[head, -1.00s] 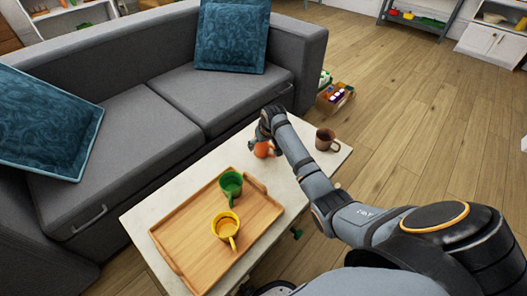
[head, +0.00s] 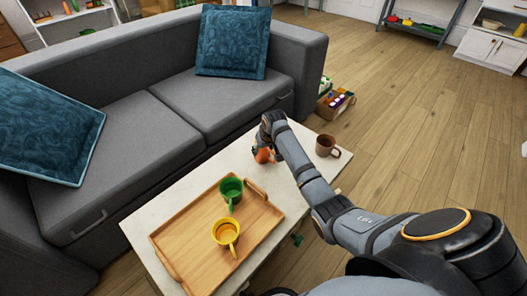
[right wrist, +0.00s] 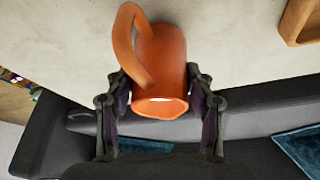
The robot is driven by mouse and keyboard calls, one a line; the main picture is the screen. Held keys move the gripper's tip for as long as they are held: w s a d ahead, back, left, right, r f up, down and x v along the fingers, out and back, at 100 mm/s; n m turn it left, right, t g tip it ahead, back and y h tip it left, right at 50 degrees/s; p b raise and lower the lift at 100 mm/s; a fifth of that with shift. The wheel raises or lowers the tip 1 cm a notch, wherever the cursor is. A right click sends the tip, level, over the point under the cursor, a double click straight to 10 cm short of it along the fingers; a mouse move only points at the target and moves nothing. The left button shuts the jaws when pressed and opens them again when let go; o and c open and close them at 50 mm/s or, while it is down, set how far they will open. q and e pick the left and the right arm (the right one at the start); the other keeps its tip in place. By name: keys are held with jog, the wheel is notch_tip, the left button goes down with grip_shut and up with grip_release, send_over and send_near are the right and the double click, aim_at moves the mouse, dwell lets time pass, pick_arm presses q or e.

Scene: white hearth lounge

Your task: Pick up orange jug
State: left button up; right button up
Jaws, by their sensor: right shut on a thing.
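The orange jug (head: 263,155) is at the far part of the white table, partly hidden by my right arm in the head view. In the right wrist view the orange jug (right wrist: 160,62) fills the space between the fingers, its handle toward the upper left. My right gripper (right wrist: 160,100) is shut on the jug's body, one finger on each side. In the head view my right gripper (head: 268,136) comes down at the jug. Whether the jug's base touches the table is hard to tell. My left gripper does not show.
A wooden tray (head: 183,240) on the table (head: 150,207) holds a green mug (head: 231,190) and a yellow mug (head: 226,233). A brown mug (head: 325,145) stands right of my right arm. A grey sofa (head: 150,110) runs behind the table. Open floor lies to the right.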

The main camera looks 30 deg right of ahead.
jog(key=shift+w+r, duration=0.1)
jog(key=shift+r, duration=0.45)
notch_tip(320, 180, up, 3)
jog(key=shift+d+p, duration=0.1)
jog(key=shift+p, duration=1.05)
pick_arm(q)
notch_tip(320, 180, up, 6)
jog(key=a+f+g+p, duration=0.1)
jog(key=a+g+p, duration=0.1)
pick_arm(e)
jog(key=s+r, duration=0.2)
jog(key=s+d+r, duration=0.1)
jog(key=r, duration=0.1)
jog(key=shift+s+r, duration=0.1)
jog(key=shift+s, duration=0.25)
pick_arm(q)
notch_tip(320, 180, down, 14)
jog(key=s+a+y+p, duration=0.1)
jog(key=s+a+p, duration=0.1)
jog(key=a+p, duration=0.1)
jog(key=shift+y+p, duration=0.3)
jog(key=shift+p, duration=0.05)
pick_arm(e)
jog(key=s+d+r, duration=0.2)
jog(key=s+r, duration=0.2)
jog(key=s, duration=0.6)
jog(key=shift+r, duration=0.35)
